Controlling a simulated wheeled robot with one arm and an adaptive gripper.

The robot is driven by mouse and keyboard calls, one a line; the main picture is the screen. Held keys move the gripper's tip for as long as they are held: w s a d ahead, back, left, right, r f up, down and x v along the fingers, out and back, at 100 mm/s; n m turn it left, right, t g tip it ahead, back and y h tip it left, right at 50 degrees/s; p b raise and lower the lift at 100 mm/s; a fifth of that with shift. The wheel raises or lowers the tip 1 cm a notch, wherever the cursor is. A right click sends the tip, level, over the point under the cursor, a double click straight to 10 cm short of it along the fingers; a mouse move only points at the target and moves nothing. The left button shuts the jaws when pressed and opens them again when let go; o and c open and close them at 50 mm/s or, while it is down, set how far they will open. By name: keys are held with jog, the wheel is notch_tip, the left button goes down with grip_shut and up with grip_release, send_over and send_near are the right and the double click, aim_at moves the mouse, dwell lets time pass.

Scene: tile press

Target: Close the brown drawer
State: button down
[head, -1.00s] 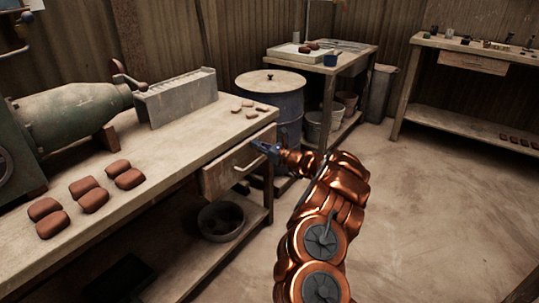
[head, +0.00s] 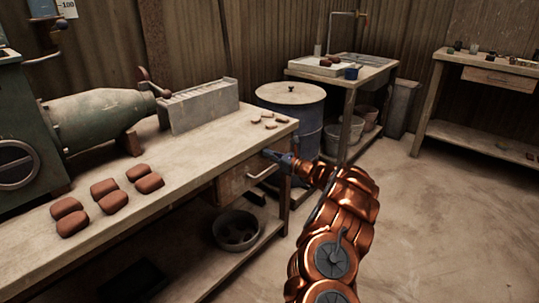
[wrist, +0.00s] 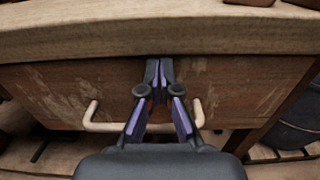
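The brown drawer (head: 236,181) is set under the near edge of the workbench top, with a pale bar handle (head: 263,172) on its front. In the wrist view the drawer front (wrist: 60,85) fills the middle, close under the tabletop edge, and looks almost or fully pushed in. I cannot tell if it is quite flush. My gripper (head: 270,154) is at the upper right part of the drawer front. In the wrist view my gripper (wrist: 160,68) has its fingertips together, at or very near the wood above the handle (wrist: 90,118). It does not grip the handle, whose middle is hidden.
The workbench (head: 190,180) carries several brown clay pieces, a green machine (head: 95,120) and a grey ribbed block (head: 200,107). A bowl (head: 236,229) sits on its lower shelf. A blue barrel (head: 308,128) stands behind my gripper. Floor on the right is clear.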

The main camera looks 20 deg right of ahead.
jog(key=d+p+v, duration=0.1)
jog(key=p+v, duration=0.1)
jog(key=v, duration=1.2)
jog(key=s+a+r+n+g+y+p, duration=0.1)
jog(key=a+r+n+g+y+p, duration=0.3)
jog(key=a+r, duration=0.55)
jog(key=s+a+r+n+g+y+p, duration=0.2)
jog(key=a+r+n, duration=0.4)
jog(key=a, duration=0.7)
jog(key=s+a+r+n+g+h+p, duration=0.1)
jog(key=s+a+r+n+g+p, duration=0.45)
jog(key=s+a, duration=0.45)
jog(key=s+a+r+n+g+h+p, duration=0.1)
jog(key=s+a+r+n+g+p, duration=0.3)
jog(key=s+a+r+n, duration=0.6)
jog(key=s+d+g+h+p, duration=0.2)
jog(key=s+h+p, duration=0.2)
jog(key=s, duration=0.9)
jog(key=s+d+r+n+h+p, duration=0.1)
jog(key=s+d+n+h+p, duration=0.4)
jog(key=s+d, duration=0.8)
jog(key=s+h+p, duration=0.2)
jog(key=h, duration=0.1)
jog(key=shift+d+r, duration=0.25)
jog(key=shift+r, duration=0.15)
